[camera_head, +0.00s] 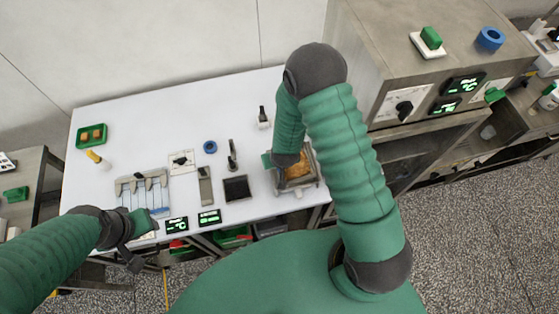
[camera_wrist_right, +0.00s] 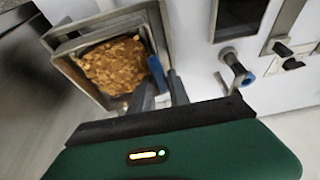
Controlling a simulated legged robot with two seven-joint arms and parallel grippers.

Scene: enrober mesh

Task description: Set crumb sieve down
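The crumb sieve (camera_wrist_right: 115,65), a square metal frame holding golden-brown crumbs, sits in or over a larger metal tray (camera_wrist_right: 75,75) in the right wrist view. I cannot tell whether it rests fully on it. Its blue handle (camera_wrist_right: 157,74) is between the fingertips of my right gripper (camera_wrist_right: 161,84), with no clear gap, so the gripper looks shut on it. In the head view the crumbs of the sieve (camera_head: 298,171) show at the table's right end, partly hidden by my right arm. My left gripper (camera_head: 140,228) is over the table's front left; its fingers are unclear.
The white table (camera_head: 150,125) is mostly clear at the back. A dark square tray (camera_head: 237,188), a blue ring (camera_head: 210,147) and a dark-handled tool (camera_head: 232,160) lie left of the sieve. A grey machine (camera_head: 375,60) stands close on the right.

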